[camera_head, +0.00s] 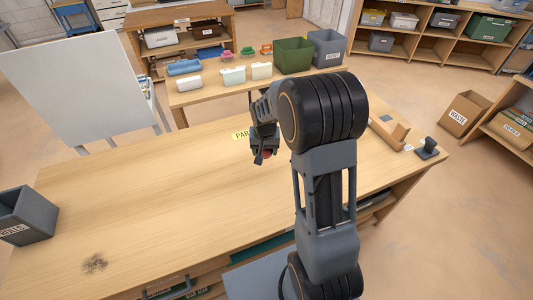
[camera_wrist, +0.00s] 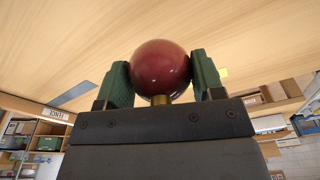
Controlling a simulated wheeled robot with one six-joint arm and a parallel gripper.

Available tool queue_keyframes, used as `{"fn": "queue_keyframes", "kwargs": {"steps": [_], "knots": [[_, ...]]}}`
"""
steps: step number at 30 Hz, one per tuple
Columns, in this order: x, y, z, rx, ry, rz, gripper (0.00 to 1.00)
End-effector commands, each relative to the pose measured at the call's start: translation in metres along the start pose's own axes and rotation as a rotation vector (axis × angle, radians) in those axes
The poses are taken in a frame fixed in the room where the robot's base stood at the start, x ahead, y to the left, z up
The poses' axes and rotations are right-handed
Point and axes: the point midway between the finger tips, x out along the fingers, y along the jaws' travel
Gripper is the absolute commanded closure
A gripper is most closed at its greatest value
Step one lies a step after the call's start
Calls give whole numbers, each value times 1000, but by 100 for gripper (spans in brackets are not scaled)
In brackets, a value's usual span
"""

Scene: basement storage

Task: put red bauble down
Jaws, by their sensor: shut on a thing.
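The red bauble (camera_wrist: 160,70) is a glossy dark red ball with a brass-coloured cap, seen close up in the wrist view. My gripper (camera_wrist: 160,78) is shut on it, with a green pad on each side. In the head view my gripper (camera_head: 262,154) is over the far middle of the wooden table (camera_head: 150,200). Only a small bit of the red bauble (camera_head: 267,154) shows there, largely hidden by the gripper. I cannot tell whether the bauble touches the table.
A yellow label (camera_head: 241,134) lies just left of my gripper. A grey bin (camera_head: 27,215) stands at the table's left end, near a dark smudge (camera_head: 95,263). A wooden block (camera_head: 389,130) and black stand (camera_head: 427,148) are at the right. The table's middle left is clear.

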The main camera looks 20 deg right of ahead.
Motion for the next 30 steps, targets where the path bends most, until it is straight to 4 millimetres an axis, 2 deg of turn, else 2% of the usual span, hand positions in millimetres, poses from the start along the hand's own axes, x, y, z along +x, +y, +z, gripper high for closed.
{"fn": "queue_keyframes", "kwargs": {"steps": [1, 6, 12, 17, 25, 30], "knots": [[7, 4, -11, 4, -3, 1, 48], [39, 12, -30, 2, -3, 1, 48], [59, 17, -43, 3, 1, 0, 48], [65, 19, -46, 4, 0, 1, 48], [95, 21, -46, 4, -2, 1, 48], [100, 21, -46, 4, 2, 0, 48]]}}
